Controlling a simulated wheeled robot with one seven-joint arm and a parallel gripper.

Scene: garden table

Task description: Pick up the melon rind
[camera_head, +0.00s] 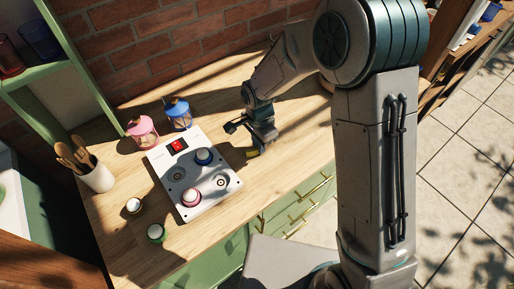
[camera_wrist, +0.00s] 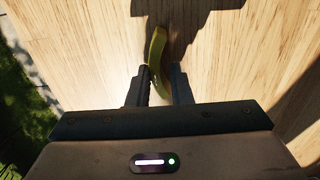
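The melon rind is a curved yellow-green strip (camera_wrist: 157,50) on the wooden tabletop in the wrist view. Its lower end lies between the two fingers of my gripper (camera_wrist: 163,78), which are apart, with a gap showing on the right side of the rind. The left finger looks very close to the rind; I cannot tell whether it touches. In the head view a small yellow piece of the rind (camera_head: 253,153) shows just below my gripper (camera_head: 252,146); the rest is hidden by it.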

